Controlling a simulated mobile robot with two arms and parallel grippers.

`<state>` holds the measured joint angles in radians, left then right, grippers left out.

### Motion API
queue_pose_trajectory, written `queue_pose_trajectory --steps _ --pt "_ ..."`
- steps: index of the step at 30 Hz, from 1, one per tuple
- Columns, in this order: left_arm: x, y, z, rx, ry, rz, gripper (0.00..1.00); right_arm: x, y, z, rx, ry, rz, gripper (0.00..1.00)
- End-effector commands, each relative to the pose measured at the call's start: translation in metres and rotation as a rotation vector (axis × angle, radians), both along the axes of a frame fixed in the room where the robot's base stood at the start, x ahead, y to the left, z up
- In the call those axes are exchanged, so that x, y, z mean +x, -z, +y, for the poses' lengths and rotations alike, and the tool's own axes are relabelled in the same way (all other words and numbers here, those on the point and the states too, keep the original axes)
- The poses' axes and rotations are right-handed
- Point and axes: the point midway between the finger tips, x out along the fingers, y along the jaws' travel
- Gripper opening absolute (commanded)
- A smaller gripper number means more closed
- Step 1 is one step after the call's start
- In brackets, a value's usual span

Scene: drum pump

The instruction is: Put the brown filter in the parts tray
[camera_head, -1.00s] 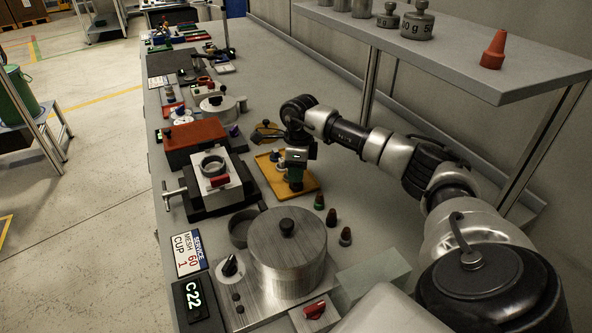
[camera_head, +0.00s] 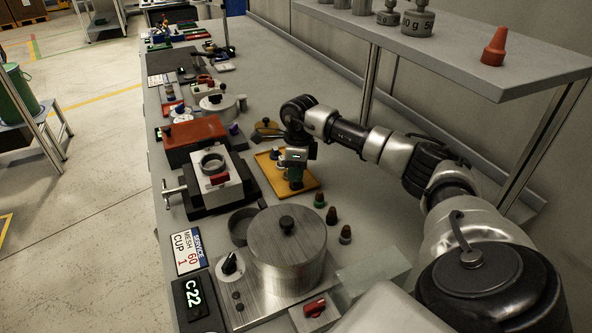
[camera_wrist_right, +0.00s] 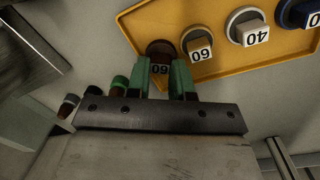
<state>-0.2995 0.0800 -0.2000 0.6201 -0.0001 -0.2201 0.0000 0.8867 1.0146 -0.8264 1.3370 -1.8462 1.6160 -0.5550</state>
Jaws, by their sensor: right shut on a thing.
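My right gripper (camera_head: 295,182) points down over the yellow parts tray (camera_head: 309,182) in the head view. In the right wrist view its green fingers (camera_wrist_right: 163,80) are shut on the brown filter (camera_wrist_right: 160,48), a round piece with a tag reading 60. The brown filter is at the edge of the tray (camera_wrist_right: 145,22) in that view; I cannot tell whether it touches the tray floor. Beside it in the tray sit another filter (camera_wrist_right: 196,42) tagged 60, a pale one (camera_wrist_right: 246,25) tagged 40, and a dark blue one (camera_wrist_right: 294,14). My left gripper is not in view.
Several small capped pieces (camera_head: 332,216) stand on the bench near the tray. A metal pot (camera_head: 288,262) with a lid stands in front. A clamp block (camera_head: 215,180) and a red-topped box (camera_head: 195,132) stand left of the tray. A shelf (camera_head: 455,60) overhangs the right side.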

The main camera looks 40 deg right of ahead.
Motion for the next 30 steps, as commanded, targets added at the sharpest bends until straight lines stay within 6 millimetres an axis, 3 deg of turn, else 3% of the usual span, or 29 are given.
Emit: queue_pose_trajectory --steps 8,9,14,20,24,30 --pt "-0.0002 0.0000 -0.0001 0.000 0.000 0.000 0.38 0.0001 -0.0003 -0.0002 -0.001 0.000 -0.001 0.00" --pt "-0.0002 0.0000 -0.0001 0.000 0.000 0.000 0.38 0.0001 -0.0003 -0.0002 -0.001 0.000 -0.001 0.27" --pt "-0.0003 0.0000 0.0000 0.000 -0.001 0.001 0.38 0.0001 -0.0003 -0.0001 -0.001 0.000 -0.001 0.51" --pt "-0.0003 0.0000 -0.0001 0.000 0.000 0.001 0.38 0.0001 -0.0002 -0.0001 -0.001 0.000 -0.001 0.52" --pt "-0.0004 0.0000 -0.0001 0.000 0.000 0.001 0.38 0.0001 -0.0001 -0.0001 0.000 0.000 0.000 0.69" --pt "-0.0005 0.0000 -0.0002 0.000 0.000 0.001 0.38 0.0001 -0.0001 0.0000 0.000 0.000 0.000 0.69"
